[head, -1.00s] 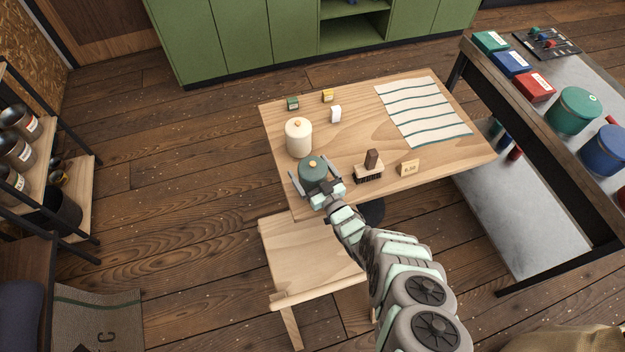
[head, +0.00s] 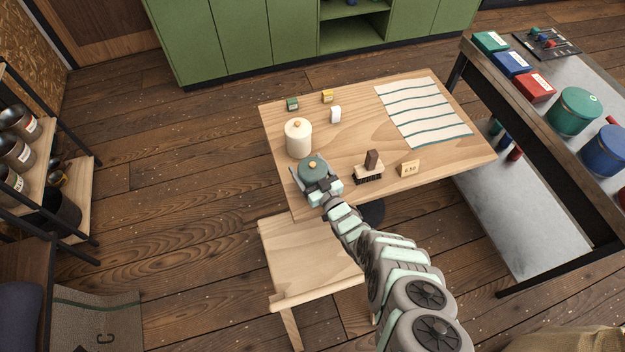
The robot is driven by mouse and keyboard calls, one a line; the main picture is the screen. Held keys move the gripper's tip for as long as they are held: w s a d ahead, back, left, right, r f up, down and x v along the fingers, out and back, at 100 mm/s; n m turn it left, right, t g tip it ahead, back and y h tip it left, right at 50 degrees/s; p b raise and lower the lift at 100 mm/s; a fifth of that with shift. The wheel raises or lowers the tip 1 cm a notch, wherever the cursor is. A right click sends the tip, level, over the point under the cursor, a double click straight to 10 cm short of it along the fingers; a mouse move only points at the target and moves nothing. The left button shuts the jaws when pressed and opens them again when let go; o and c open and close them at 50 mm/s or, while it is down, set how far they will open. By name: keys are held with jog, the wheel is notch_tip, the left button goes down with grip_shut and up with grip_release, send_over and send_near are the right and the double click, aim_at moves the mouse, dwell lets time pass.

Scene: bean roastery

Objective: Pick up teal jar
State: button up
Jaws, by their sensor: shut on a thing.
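The teal jar (head: 313,168) has a round teal lid with a small yellow-orange knob. It is at the front left part of the wooden table, upright as far as I can see. My gripper (head: 315,177) reaches it from the front and is shut on it. The fingers and wrist hide the jar's lower front, so I cannot tell whether its base touches the table.
A cream jar (head: 298,139) stands close behind the teal jar. A brush (head: 369,169) and a price card (head: 409,168) are to the right. Small boxes (head: 327,96) and a striped cloth (head: 423,112) lie farther back. A chair (head: 300,258) stands in front.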

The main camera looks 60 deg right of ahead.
jog(key=c, duration=1)
jog(key=shift+r, duration=0.1)
